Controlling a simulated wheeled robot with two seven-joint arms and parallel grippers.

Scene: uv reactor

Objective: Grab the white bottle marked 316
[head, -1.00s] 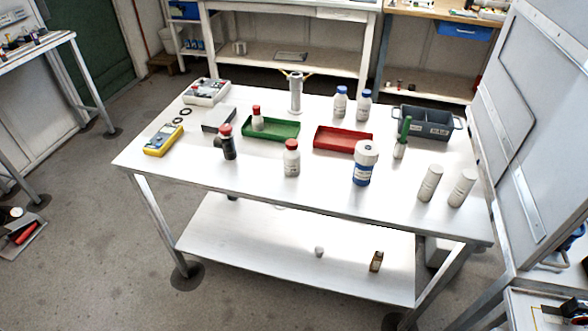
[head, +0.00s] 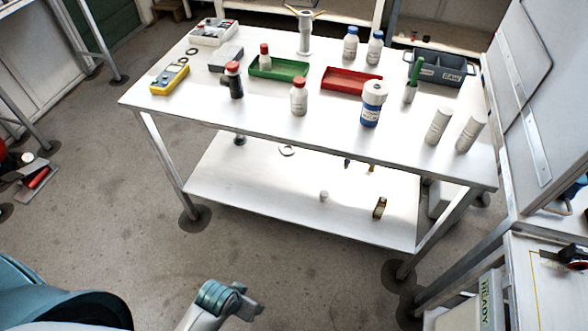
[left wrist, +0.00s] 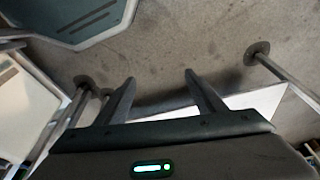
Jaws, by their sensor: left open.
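Several white bottles stand on the white table (head: 200,100). A white bottle with a red cap (head: 299,98) stands near the front middle. A similar red-capped bottle (head: 265,60) stands in the green tray (head: 290,70). Two blue-capped white bottles (head: 351,45) (head: 375,49) stand at the back. Two plain white cylinders (head: 438,127) (head: 471,134) stand at the right. I cannot read 316 on any of them. My left gripper (left wrist: 160,92) is open and empty in the left wrist view, over the floor and beside the table. My right gripper is not in view.
A dark bottle (head: 235,82), a blue and white jar (head: 372,105), a red tray (head: 350,80) and a grey bin (head: 440,68) share the tabletop. A lower shelf (head: 300,195) lies beneath. A grey panel (head: 535,100) stands at the right. Floor in front is clear.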

